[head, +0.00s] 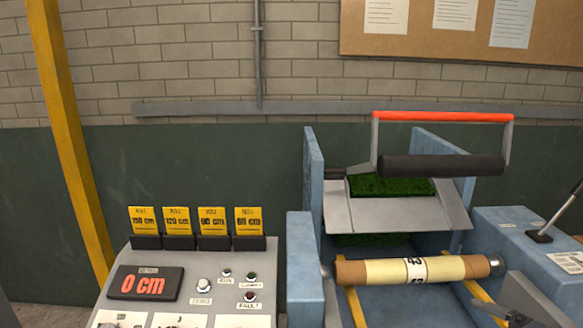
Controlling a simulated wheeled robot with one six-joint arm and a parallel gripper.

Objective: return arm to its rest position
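Neither my arm nor my gripper can be made out for sure in the head view. A grey, angular part (545,305) is cut off by the lower right corner, and I cannot tell whether it belongs to the machine or to me.
A control panel (196,270) shows "0 cm" under several yellow cards. The blue machine (312,200) holds a banded roll (412,270), green turf (390,185) on a grey chute, and a black roller (440,166) under a red-topped frame. A lever (560,212) stands right; a yellow post (65,130) left.

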